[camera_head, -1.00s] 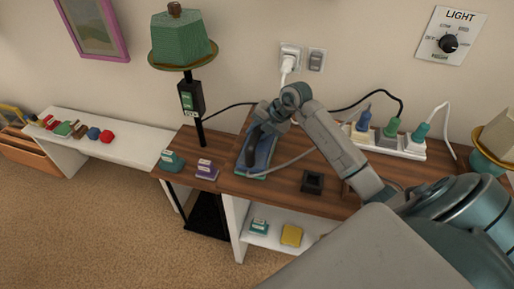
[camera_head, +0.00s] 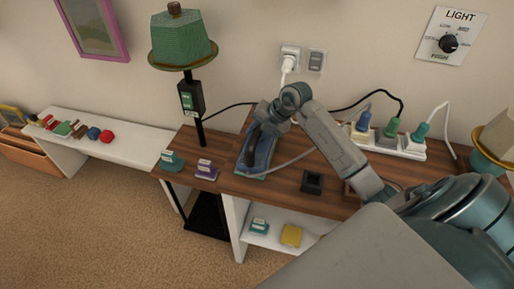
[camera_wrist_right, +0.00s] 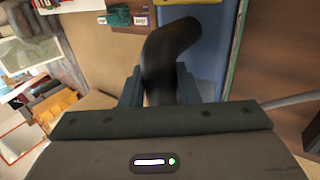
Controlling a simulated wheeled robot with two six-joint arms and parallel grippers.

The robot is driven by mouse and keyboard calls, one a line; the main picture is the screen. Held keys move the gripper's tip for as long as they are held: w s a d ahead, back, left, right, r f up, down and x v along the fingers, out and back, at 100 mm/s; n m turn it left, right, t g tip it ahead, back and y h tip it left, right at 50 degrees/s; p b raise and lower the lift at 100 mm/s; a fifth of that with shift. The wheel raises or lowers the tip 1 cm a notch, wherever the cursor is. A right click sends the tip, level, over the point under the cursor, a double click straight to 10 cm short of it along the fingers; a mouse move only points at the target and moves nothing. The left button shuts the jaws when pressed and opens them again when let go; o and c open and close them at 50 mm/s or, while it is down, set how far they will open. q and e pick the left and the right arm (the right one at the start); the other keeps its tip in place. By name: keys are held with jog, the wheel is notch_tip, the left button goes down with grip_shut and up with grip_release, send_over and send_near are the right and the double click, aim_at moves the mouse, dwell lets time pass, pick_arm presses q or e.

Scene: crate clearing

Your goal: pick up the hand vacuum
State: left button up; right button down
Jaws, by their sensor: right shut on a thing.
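The hand vacuum shows as a dark, curved shape (camera_head: 251,152) over a flat blue base (camera_head: 267,157) on the brown wooden top. My right gripper (camera_head: 262,122) reaches in from the right and is at its far end. In the right wrist view, the two blue-grey fingers (camera_wrist_right: 160,88) are shut on the black curved part of the hand vacuum (camera_wrist_right: 168,52). The blue base (camera_wrist_right: 207,32) lies behind it there. I cannot tell whether the vacuum touches the base. The rest of it is hidden by my gripper. My left gripper is out of view.
A lamp (camera_head: 180,42) stands left of the vacuum. A dark square holder (camera_head: 312,182) lies to the right, with a power strip (camera_head: 400,147) behind. A white bench (camera_head: 135,150) stands further left.

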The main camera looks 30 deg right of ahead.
jog(key=shift+r, duration=0.2)
